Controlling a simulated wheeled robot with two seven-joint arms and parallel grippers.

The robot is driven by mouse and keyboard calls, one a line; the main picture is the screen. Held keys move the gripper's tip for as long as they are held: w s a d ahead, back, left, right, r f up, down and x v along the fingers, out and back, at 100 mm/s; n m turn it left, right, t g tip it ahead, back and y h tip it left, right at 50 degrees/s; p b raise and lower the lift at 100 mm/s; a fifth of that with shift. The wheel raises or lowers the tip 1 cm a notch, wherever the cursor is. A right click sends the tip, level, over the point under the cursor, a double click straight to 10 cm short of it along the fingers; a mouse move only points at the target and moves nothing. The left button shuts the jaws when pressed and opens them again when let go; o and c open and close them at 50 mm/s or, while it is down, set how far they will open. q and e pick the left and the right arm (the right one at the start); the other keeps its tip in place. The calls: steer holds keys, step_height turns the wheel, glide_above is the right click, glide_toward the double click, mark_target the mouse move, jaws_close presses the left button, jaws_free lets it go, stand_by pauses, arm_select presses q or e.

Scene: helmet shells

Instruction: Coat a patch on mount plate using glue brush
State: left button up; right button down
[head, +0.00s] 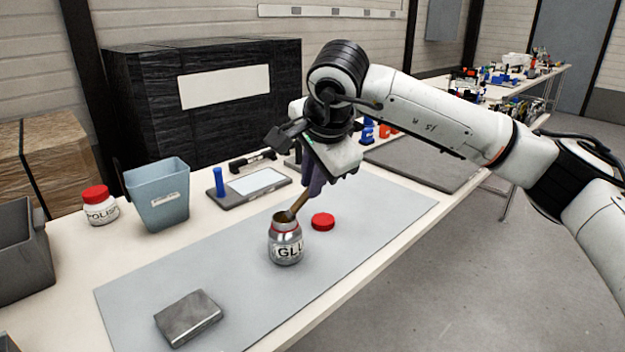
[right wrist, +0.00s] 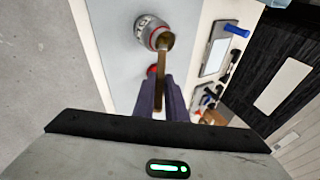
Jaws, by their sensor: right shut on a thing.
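The glue jar (head: 285,243) stands upright and open on the grey mat, and it also shows in the right wrist view (right wrist: 147,28). Its red lid (head: 322,221) lies on the mat just right of it. My right gripper (head: 316,183) is above and right of the jar, shut on the glue brush (head: 299,205). The brush slants down with its lower end at the jar's mouth; its tip is hidden. In the right wrist view the brush handle (right wrist: 161,85) runs between the two dark fingers. A grey metal block, likely the mount plate (head: 188,317), lies at the mat's front left. My left gripper is not seen.
The grey mat (head: 380,215) is clear between jar and block. A blue-grey bin (head: 158,196), a red-capped polish jar (head: 99,206) and a dark tray with a blue handle (head: 219,184) stand behind it. A dark grey bin (head: 20,250) is at the left edge.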

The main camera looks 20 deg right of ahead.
stand_by(0.4)
step_height(320, 180, up, 7)
steer(key=p, duration=0.5)
steer(key=shift+f, duration=0.1)
stand_by(0.8)
